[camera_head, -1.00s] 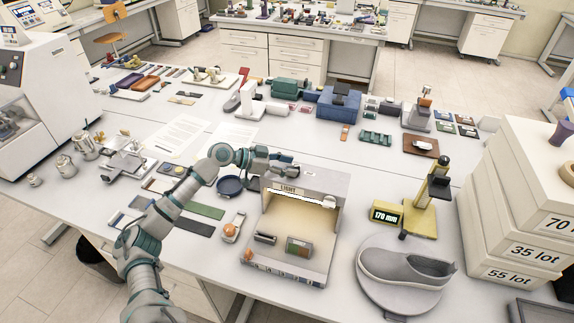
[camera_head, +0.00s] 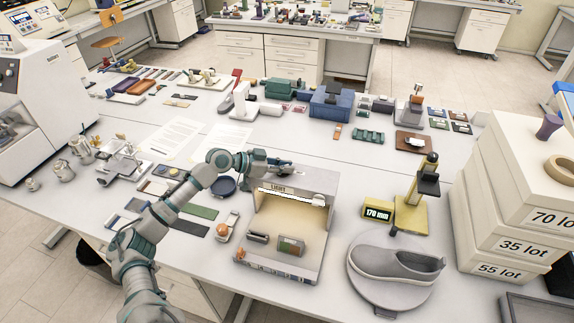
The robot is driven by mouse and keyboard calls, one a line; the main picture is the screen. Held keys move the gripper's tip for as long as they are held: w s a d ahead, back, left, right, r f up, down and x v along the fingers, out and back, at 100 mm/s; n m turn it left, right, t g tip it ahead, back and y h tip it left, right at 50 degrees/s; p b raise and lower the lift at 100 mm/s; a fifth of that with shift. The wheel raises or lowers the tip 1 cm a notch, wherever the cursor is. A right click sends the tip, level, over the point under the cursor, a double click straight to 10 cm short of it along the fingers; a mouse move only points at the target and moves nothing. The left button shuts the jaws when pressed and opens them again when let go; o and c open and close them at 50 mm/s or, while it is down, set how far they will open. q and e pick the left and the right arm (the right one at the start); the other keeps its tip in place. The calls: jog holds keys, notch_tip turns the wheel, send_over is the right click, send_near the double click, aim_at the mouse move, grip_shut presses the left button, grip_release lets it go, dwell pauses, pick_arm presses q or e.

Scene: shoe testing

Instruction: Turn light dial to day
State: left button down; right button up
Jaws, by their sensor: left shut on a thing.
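The light box (camera_head: 318,244), a grey open-fronted booth marked LIGHT, stands near the table's front. Its inside is lit warm yellow. A small round white knob (camera_head: 318,200) sits on the right of its front top panel; I cannot read its setting. My left gripper (camera_head: 283,167) reaches in from the left over the back of the box's top, left of that knob and apart from it. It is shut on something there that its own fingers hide. My right gripper is not in view.
A grey shoe (camera_head: 396,264) on a round stand and a yellow gauge (camera_head: 411,214) reading 170 mm stand to the right. Stacked white lot boxes (camera_head: 497,215) fill the far right. A blue round dish (camera_head: 223,186) lies by the left forearm.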

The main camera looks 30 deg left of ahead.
pick_arm(q)
jog(key=shift+s+r+n+y+p, duration=0.1)
jog(key=shift+s+n+y+p, duration=0.05)
jog(key=shift+n+y+p, duration=0.2)
jog(key=n+t+y+p, duration=0.1)
jog(key=n+y+p, duration=0.2)
jog(key=p, duration=0.2)
jog(key=n+t+y+p, duration=0.2)
jog(key=n+y+p, duration=0.1)
jog(key=p, duration=0.3)
jog(key=shift+a+y, duration=0.1)
jog(key=shift+y, duration=0.15)
jog(key=n+y+p, duration=0.2)
jog(key=n+y, duration=0.1)
jog(key=shift+a+f+n+y+p, duration=0.1)
jog(key=shift+f+n+y+p, duration=0.15)
jog(key=shift+n+y+p, duration=0.5)
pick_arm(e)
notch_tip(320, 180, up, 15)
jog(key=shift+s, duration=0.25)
pick_arm(q)
jog(key=shift+f+y, duration=0.1)
jog(key=shift+y, duration=0.25)
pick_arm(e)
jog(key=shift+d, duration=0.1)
